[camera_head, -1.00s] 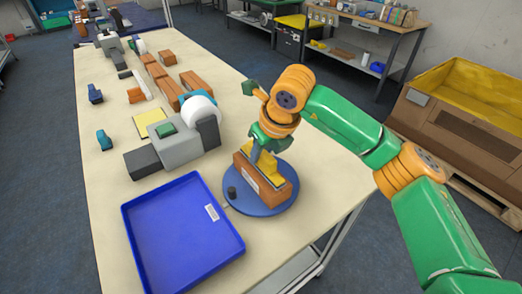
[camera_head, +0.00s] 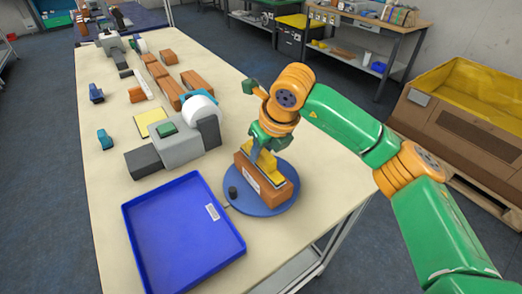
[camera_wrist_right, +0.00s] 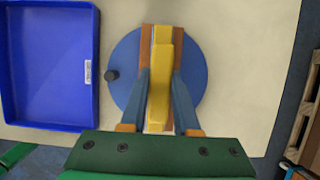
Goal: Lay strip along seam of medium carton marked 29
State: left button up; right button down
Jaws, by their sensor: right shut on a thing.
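The brown carton (camera_head: 263,188), with a pale label on its side, stands on a round blue turntable (camera_head: 288,207); the number 29 cannot be read. A yellow strip-like piece (camera_wrist_right: 160,75) lies lengthwise over the carton's top in the right wrist view. My right gripper (camera_head: 264,158) is over the carton, pointing down, with its blue fingers on either side of the yellow piece and shut on it. The piece covers the middle of the carton's top, so the seam is hidden. Whether the piece touches the carton all along cannot be told. My left gripper is out of view.
A blue tray (camera_head: 183,235) stands empty left of the turntable. A grey machine with a white roll (camera_head: 198,110) is behind it. Several brown cartons (camera_head: 168,92) lie farther back. A small dark knob (camera_head: 232,192) sits at the turntable's left edge. The table's front right is clear.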

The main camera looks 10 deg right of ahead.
jog(key=shift+f+b, duration=0.5)
jog(key=shift+f, duration=0.05)
jog(key=shift+s+f, duration=0.1)
jog(key=shift+s, duration=0.05)
dwell(1.2)
notch_tip(320, 180, up, 7)
jog(key=p, duration=0.5)
dwell(0.4)
